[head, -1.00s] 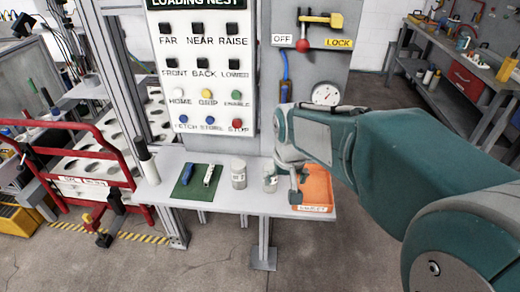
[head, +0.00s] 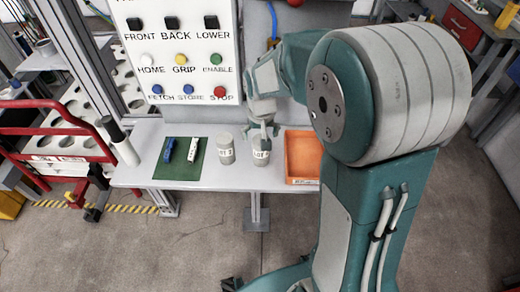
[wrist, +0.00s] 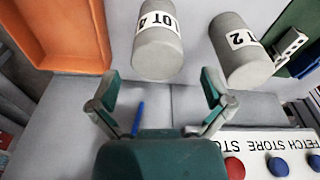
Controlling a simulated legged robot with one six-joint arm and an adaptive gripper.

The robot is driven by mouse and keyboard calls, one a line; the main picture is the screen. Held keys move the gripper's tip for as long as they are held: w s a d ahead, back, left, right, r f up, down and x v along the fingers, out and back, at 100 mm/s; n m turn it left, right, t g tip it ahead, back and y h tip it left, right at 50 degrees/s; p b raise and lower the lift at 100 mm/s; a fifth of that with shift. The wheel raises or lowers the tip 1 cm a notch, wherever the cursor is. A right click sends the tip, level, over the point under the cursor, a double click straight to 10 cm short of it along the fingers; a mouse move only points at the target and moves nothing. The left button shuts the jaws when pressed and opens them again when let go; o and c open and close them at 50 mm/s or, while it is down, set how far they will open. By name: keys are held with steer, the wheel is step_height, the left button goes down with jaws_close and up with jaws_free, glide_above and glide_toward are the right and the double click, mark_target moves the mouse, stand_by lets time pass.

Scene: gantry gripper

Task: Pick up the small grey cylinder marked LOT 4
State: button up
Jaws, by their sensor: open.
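The small grey cylinder marked LOT 4 (head: 261,153) stands upright on the light grey bench. In the wrist view the same cylinder (wrist: 158,52) shows its LOT 4 label, with its near end just beyond the gap between my fingertips. My gripper (head: 263,124) is at the cylinder's top in the head view. In the wrist view my gripper (wrist: 161,80) is open and empty, one finger toward each side of the cylinder; whether they touch it I cannot tell. A similar cylinder marked LOT 2 (head: 226,150) stands close to its left and also shows in the wrist view (wrist: 240,52).
An orange tray (head: 289,162) is right of LOT 4. A green mat (head: 167,171) with a blue and a white item lies left. A button panel (head: 185,40) rises behind the bench. A black-and-white cylinder (head: 122,145) stands at the bench's left end.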

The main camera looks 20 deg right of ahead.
mark_target(261, 159)
steer(key=f, duration=0.5)
steer(key=shift+w+d+f, duration=0.1)
steer(key=shift+w+f, duration=0.05)
steer(key=shift+w, duration=0.1)
steer(key=c, duration=1.3)
